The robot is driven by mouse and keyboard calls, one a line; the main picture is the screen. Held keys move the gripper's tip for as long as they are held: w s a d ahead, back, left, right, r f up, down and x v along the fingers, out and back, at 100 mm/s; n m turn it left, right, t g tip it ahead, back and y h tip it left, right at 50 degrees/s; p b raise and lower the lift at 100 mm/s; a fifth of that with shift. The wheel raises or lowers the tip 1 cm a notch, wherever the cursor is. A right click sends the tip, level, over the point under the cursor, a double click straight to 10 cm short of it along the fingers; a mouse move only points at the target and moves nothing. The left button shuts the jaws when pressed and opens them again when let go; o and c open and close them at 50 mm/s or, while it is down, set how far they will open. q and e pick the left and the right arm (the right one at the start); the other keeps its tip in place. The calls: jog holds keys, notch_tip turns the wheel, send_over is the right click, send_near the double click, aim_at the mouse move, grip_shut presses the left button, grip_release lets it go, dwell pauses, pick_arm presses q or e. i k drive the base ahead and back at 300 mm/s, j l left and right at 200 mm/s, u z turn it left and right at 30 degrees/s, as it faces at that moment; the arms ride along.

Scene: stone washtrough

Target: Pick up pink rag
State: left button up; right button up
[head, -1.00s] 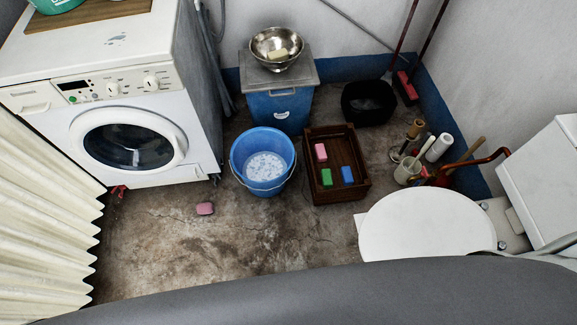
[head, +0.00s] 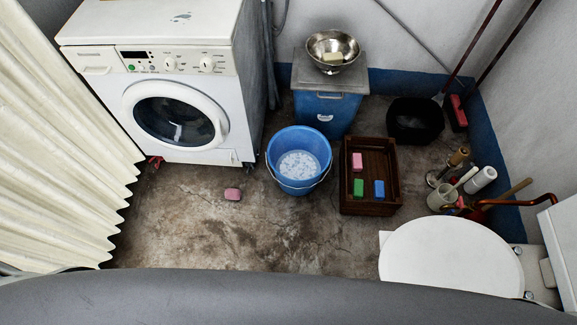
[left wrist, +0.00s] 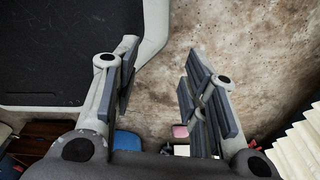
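A small pink piece (head: 232,194), which looks like the rag, lies alone on the floor, left of the blue bucket and in front of the washing machine. It also shows small in the left wrist view (left wrist: 180,131), beyond my left fingers. A second pink block (head: 357,162) lies in the wooden crate. My left gripper (left wrist: 158,88) is open, with bare floor between its fingers, and it is apart from the pink piece. Neither gripper shows in the head view, and my right gripper is in no view.
The blue bucket (head: 299,187) of sudsy water and the wooden crate (head: 369,208), with green and blue blocks in it, stand right of the pink piece. The washing machine (head: 108,88) is behind, a curtain (head: 60,150) at left, the toilet (head: 450,262) at right. Floor around the piece is clear.

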aim_at(230, 193)
jog(key=u, duration=0.85)
